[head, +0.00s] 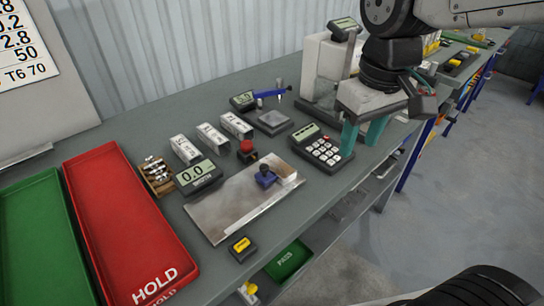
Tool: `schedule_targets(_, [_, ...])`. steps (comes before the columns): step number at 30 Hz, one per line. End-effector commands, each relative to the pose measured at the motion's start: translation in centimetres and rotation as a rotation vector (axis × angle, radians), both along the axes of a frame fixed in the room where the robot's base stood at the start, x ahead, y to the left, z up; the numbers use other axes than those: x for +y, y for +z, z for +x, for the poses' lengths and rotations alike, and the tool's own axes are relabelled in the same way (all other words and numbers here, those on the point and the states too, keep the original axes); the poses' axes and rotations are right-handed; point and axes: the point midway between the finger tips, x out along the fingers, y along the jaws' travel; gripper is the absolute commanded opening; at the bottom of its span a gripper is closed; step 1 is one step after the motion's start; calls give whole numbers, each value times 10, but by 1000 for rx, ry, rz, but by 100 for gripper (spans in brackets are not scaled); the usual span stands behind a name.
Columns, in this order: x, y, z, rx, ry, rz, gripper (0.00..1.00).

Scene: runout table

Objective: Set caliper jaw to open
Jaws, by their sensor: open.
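I cannot tell for sure which item is the caliper. A small dark gauge with a display (243,101) and a blue bar (272,93) lies toward the back of the table; its jaw opening is too small to make out. A flat metal plate (232,203) nearer the front carries a blue knob (265,176). My gripper (364,139) points down at the right, its two teal fingers apart with nothing seen between them. It is beside the right edge of the keypad unit (320,150), away from the gauge and the blue knob.
A red HOLD tray (85,190) and a green tray (38,240) stand at the left. A 0.0 display (198,177), white blocks (211,137) and a red button (246,147) are mid-table. A white machine (325,70) stands behind my gripper. The table's front edge is near.

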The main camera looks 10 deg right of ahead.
Motion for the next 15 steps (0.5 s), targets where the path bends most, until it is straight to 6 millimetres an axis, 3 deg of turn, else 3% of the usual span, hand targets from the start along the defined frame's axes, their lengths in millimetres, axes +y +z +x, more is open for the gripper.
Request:
schedule_targets(3, [47, -10, 44, 30, 168, -11, 43])
schedule_targets(6, [84, -22, 71, 44, 288, -17, 43])
schedule_targets(10, [124, -38, 93, 55, 401, -24, 43])
schedule_targets(15, [150, -51, 105, 63, 472, -28, 43])
